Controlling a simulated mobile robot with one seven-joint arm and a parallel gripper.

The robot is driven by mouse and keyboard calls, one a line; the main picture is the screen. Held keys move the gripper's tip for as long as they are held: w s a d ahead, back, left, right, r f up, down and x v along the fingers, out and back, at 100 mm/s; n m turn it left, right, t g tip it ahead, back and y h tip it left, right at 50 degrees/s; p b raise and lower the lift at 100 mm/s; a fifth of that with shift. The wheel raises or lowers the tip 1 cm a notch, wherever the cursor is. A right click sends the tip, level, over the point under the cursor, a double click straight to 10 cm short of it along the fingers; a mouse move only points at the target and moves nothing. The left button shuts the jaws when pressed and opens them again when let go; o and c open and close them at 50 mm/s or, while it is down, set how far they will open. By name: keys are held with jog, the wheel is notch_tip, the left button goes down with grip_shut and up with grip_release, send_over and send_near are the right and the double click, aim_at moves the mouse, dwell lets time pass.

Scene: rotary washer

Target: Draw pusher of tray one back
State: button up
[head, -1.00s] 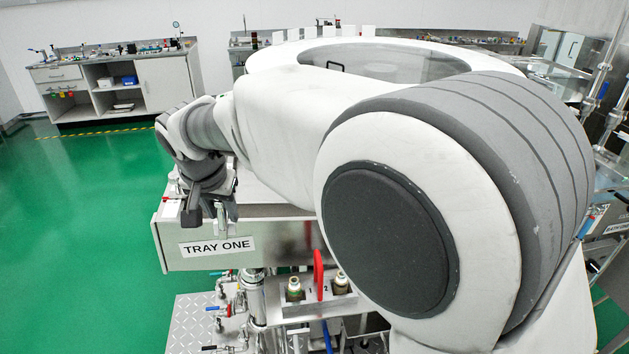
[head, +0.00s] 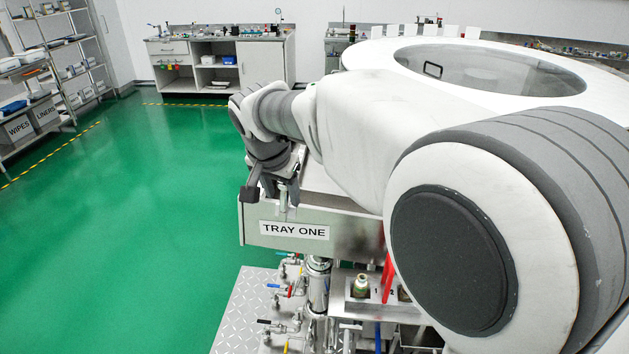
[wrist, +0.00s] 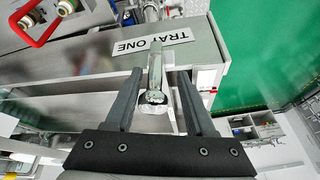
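Tray one is a pale grey metal box with a "TRAY ONE" label on its end wall (head: 345,232); it also shows in the wrist view (wrist: 205,28). The pusher looks like a metal rod with a round, clear or shiny knob (wrist: 155,75), standing at the tray's labelled end. My gripper (wrist: 160,72) is open, with one dark finger on each side of the pusher. Gaps show between the rod and both fingers. In the head view my gripper (head: 272,190) is above the labelled end, and the pusher is mostly hard to make out there.
A round white machine with a glass window (head: 490,68) stands behind my arm. Valves and pipes (head: 290,290) and a red handle (head: 388,275) are below the tray. Green floor (head: 150,210) is clear to the left. A bench (head: 265,60) and shelves (head: 50,60) stand farther off.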

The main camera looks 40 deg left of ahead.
jog(key=v, duration=1.7)
jog(key=shift+s+r+b, duration=0.2)
jog(key=shift+b, duration=0.15)
jog(key=w+d, duration=0.4)
jog(key=d, duration=0.6)
jog(key=w+d+m+t+h, duration=0.1)
jog(key=w+d, duration=0.2)
jog(key=d, duration=0.7)
jog(key=w+d, duration=0.4)
jog(key=d, duration=0.5)
jog(key=s+d+f+m, duration=0.1)
jog(key=s+d+f, duration=0.2)
jog(key=d, duration=0.4)
jog(key=s+d+f+h, duration=0.1)
jog(key=s+d+f, duration=0.3)
jog(key=d, duration=0.4)
jog(key=s+d+f+m, duration=0.1)
jog(key=s+d+f, duration=0.2)
jog(key=d, duration=0.4)
jog(key=shift+s+d+f+m+t+h, duration=0.3)
jog(key=shift+s+d+f+t, duration=0.1)
jog(key=shift+f, duration=0.45)
jog(key=shift+a, duration=0.1)
